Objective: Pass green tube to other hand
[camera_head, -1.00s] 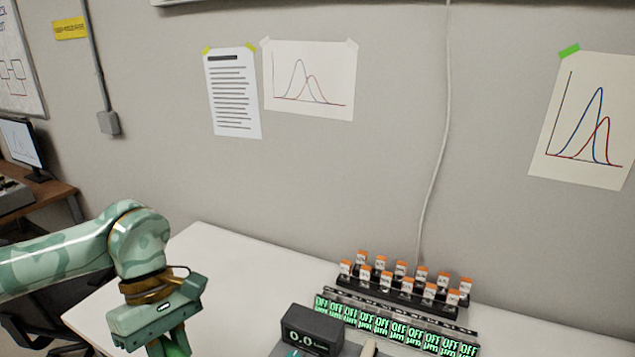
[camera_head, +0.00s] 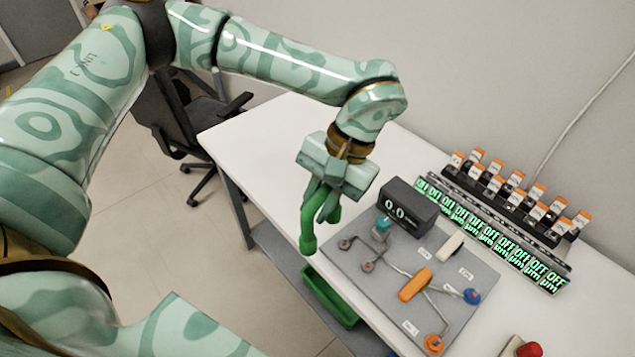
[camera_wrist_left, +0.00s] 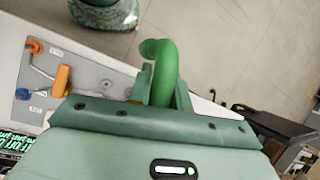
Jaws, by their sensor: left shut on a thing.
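The green tube (camera_head: 309,228) is a thick, bent green piece that hangs down from my left gripper (camera_head: 325,203) in the head view. My left gripper is shut on it and holds it above the front edge of the table. In the left wrist view the tube (camera_wrist_left: 164,70) stands out between the two fingers, with its bent end turned to the left. My right gripper is not in view.
A grey panel (camera_head: 350,282) with an orange handle (camera_head: 415,284) and knobs lies on the white table (camera_head: 265,140). A black display (camera_head: 407,205) and racks of orange-capped vials (camera_head: 515,200) stand behind it. A green bin (camera_head: 328,296) is below the table edge. A chair (camera_head: 200,115) stands at the left.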

